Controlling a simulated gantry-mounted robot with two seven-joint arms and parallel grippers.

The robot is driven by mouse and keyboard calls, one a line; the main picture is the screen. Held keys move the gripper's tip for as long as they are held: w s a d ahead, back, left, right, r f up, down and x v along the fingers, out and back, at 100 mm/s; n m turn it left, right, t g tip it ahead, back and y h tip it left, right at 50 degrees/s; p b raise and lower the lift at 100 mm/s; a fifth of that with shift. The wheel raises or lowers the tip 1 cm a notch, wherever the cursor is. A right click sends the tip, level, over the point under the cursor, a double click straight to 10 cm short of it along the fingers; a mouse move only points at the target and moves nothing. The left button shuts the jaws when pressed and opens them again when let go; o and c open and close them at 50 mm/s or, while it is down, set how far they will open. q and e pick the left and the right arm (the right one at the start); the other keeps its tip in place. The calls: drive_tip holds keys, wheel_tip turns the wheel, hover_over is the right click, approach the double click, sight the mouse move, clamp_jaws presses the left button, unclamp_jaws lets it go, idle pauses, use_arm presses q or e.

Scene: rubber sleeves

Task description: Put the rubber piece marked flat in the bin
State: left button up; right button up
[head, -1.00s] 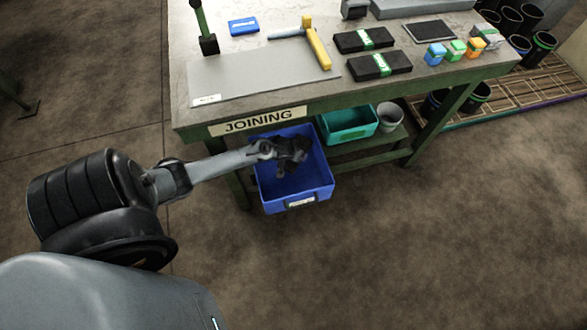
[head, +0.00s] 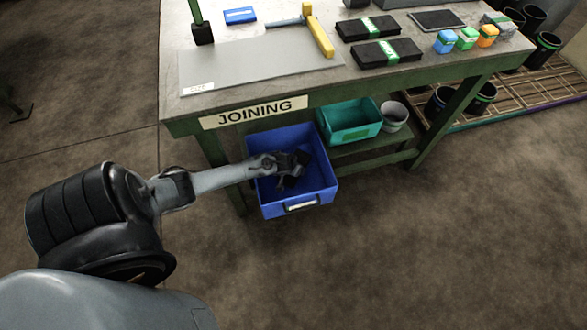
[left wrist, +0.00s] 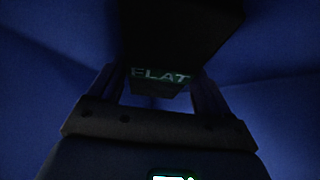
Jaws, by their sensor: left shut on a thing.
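The dark rubber piece (left wrist: 180,30) fills the upper middle of the left wrist view, with its "FLAT" marking facing the camera. My left gripper (left wrist: 160,90) is shut on it, one finger on each side. In the head view my left gripper (head: 290,172) reaches into the blue bin (head: 326,178) below the bench's front edge. Blue bin walls surround the piece in the left wrist view. The held piece is hard to tell from the dark gripper in the head view. I cannot tell whether it touches the bin floor. My right gripper is not in view.
The bench (head: 270,88) with a "JOINING" sign (head: 253,112) stands behind the bin. A teal bin (head: 350,118) and a grey bucket (head: 394,115) sit on its lower shelf. Black banded rubber bundles (head: 387,53) lie on top.

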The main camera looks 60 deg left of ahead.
use_arm(q)
drive_tip(key=shift+r, duration=0.1)
drive_tip(key=o, duration=1.3)
drive_tip(key=shift+f, duration=0.2)
drive_tip(key=shift+s+d+r+p, duration=0.1)
drive_tip(key=shift+r+p, duration=0.35)
drive_tip(key=shift+r, duration=0.05)
drive_tip(key=shift+p+v, duration=3.75)
drive_tip(key=shift+v, duration=1.9)
